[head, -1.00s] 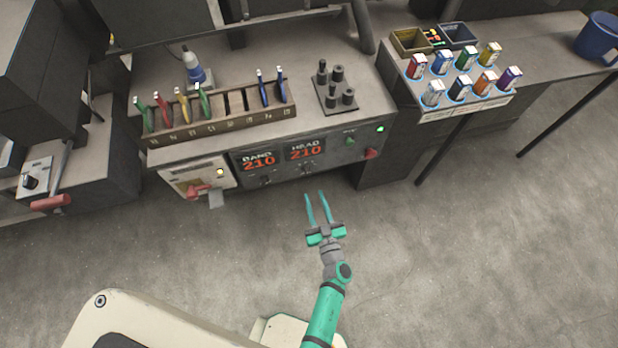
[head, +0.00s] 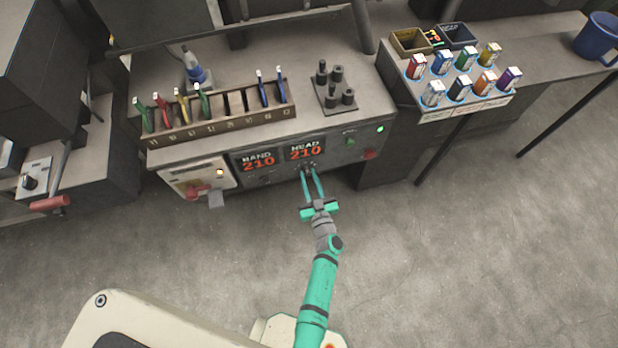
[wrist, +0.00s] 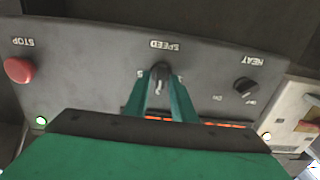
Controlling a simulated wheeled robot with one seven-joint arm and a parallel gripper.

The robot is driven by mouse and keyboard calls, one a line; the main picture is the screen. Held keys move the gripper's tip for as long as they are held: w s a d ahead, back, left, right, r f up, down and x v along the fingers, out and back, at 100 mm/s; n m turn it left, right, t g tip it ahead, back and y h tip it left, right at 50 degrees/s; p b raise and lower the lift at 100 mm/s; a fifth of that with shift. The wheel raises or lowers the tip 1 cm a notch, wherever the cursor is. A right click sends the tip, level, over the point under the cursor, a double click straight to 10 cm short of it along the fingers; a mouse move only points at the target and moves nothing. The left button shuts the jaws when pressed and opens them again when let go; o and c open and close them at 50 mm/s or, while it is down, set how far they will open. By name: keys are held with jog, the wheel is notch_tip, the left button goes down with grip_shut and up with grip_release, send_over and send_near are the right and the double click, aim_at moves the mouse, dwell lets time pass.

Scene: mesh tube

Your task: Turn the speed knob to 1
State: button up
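The speed knob (wrist: 161,70) is a small dark knob below the word SPEED, which reads upside down in the wrist view. It sits on the front of a dark control panel (wrist: 95,65). My gripper (wrist: 160,78) has its two green fingers on either side of the knob, close against it. In the head view my gripper (head: 308,170) reaches the panel front just below the HEAD display (head: 305,152). The fingers partly hide the knob and the marks around it, so its setting cannot be read.
In the wrist view a heat knob (wrist: 246,87) is to the right and a red stop button (wrist: 18,70) to the left. A red lever (head: 198,191) sticks out at the panel's left end. The floor in front is clear.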

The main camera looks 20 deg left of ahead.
grip_shut()
jog(key=shift+n, duration=0.3)
jog(key=n, duration=0.6)
jog(key=shift+s, duration=0.1)
jog(key=n, duration=0.4)
jog(key=shift+a+f+n, duration=0.1)
jog(key=shift+n, duration=0.3)
jog(key=shift+f+n, duration=0.1)
jog(key=shift+n, duration=2.1)
jog(key=shift+o, duration=1.8)
grip_release()
